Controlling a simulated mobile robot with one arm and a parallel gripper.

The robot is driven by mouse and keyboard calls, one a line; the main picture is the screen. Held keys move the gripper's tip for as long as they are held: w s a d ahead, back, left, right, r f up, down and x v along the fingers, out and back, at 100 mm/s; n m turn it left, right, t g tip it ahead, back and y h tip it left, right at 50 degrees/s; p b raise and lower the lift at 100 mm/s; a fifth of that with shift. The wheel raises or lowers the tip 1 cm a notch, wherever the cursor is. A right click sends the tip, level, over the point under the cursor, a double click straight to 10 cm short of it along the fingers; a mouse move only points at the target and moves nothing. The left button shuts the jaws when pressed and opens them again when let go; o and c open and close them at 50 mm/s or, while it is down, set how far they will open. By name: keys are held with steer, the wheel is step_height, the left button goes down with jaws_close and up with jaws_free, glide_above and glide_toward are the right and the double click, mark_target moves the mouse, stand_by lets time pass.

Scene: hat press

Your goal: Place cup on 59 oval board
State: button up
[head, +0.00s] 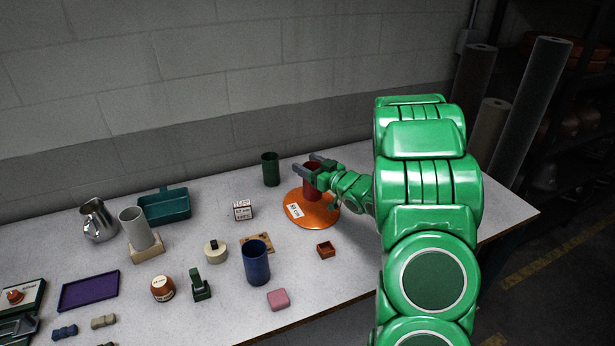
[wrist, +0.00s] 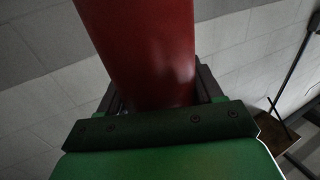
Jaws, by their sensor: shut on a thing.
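A dark red cup (head: 311,190) is upright between the fingers of my gripper (head: 318,169), which is shut on it. The cup shows over an orange oval board (head: 318,217) with a white label on its left side; the label's print is too small to read surely. I cannot tell whether the cup's base touches the board. In the wrist view the red cup (wrist: 145,50) fills the top middle, between the dark fingers; its base is not visible there.
A dark green cup (head: 270,169) stands behind left of the board. A blue cup (head: 256,263) and pink block (head: 278,299) stand nearer. The wall is close behind.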

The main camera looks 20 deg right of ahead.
step_height(320, 180, down, 6)
steer(key=w, duration=0.2)
steer(key=shift+d+r, duration=0.15)
steer(key=shift+d, duration=0.2)
steer(key=shift+w, duration=0.1)
stand_by(0.3)
steer(key=o, duration=1.4)
steer(key=v, duration=1.2)
